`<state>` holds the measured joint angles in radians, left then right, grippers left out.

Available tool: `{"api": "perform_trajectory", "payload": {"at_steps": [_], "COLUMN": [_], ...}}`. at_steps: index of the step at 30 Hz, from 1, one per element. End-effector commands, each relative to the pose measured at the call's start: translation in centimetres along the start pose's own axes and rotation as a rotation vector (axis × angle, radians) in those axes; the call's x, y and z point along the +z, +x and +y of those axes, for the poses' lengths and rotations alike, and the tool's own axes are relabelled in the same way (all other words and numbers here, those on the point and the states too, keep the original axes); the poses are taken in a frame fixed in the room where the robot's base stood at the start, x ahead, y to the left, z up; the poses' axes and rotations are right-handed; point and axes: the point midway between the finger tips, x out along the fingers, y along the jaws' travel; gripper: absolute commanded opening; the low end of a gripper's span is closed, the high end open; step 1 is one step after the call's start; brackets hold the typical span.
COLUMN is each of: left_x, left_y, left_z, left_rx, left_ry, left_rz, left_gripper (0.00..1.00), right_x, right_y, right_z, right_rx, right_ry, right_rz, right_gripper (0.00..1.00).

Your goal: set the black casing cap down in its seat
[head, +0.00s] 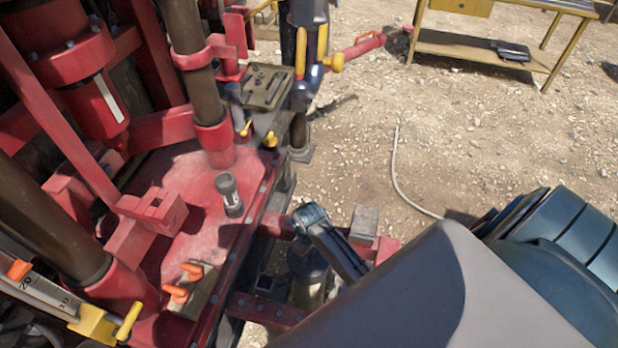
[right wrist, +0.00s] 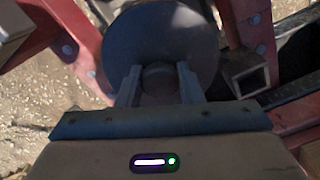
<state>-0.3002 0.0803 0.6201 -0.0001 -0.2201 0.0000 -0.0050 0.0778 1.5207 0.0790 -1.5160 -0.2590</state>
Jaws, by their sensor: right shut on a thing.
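The black casing cap (right wrist: 160,30) is a broad, dark round disc with a small knob in the middle, seen from above in the right wrist view. My right gripper (right wrist: 160,82) is shut on this knob, one finger on each side. In the head view my grey right arm (head: 420,300) fills the lower right and hides much of the work area. A short metal cylinder (head: 309,288) stands between red beams beside the deck. The seat under the cap is hidden, and I cannot tell whether the cap touches it. My left gripper is out of view.
Red bolted beams (right wrist: 75,40) flank the cap, and a square tube end (right wrist: 250,77) is close at its right. The red deck (head: 180,175) carries a small dark canister (head: 229,195) and orange handles (head: 180,285). Gravel lies open beyond, with a yellow-framed bench (head: 480,50).

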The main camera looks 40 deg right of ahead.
Motion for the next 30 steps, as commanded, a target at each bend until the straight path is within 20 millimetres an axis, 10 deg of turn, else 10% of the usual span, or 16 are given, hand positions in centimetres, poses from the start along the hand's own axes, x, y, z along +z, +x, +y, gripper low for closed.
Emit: {"api": "perform_trajectory", "payload": {"at_steps": [9,10,13,30], "left_x": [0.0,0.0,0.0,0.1], "left_y": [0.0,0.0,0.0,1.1], "left_z": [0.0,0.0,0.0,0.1], "left_rx": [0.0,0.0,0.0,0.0], "left_ry": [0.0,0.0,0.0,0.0], "left_rz": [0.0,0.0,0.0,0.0], "left_gripper": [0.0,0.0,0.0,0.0], "right_x": [0.0,0.0,0.0,-0.1], "right_y": [0.2,0.2,0.2,-3.0], "right_z": [0.0,0.0,0.0,0.1], "right_rx": [0.0,-0.001,-0.001,0.002], "right_ry": [0.0,0.0,0.0,0.0], "right_rz": [0.0,0.0,0.0,0.005], "right_gripper": [0.07,0.39,0.59,0.59]}}
